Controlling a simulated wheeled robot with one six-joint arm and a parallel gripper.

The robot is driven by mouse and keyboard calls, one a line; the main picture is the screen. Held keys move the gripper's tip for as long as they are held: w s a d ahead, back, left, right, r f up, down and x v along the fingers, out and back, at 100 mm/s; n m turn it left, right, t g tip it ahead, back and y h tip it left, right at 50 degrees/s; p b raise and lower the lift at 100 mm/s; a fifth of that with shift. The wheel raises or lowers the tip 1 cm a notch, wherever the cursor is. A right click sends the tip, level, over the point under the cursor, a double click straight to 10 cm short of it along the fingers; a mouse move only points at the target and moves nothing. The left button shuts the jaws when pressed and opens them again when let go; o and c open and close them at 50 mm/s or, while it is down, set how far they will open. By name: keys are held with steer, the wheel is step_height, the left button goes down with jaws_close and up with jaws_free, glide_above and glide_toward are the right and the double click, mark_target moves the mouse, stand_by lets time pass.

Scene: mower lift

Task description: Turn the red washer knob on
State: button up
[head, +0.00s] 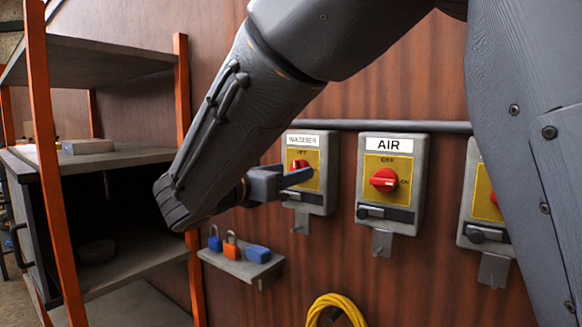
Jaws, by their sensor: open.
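The washer switch box (316,202) is grey with a yellow plate and a "WASHER" label, mounted on the wood-panel wall. Its red knob (299,166) shows partly above my gripper; the rest is hidden behind the fingers, so its exact setting is hard to tell. My gripper (303,177) is open and empty, reaching from the left with its blue-grey fingers in front of the yellow plate, at or just below the knob. I cannot tell whether the fingers touch it.
The AIR box (391,145) with its red knob (384,180) is to the right, and a third box (478,228) is partly behind my arm. A small shelf (240,265) with padlocks (231,246) is below left. An orange-posted rack (50,165) stands left. A yellow hose (337,302) hangs below.

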steer(key=shift+x, duration=0.85)
steer(key=c, duration=1)
steer(key=shift+c, duration=0.2)
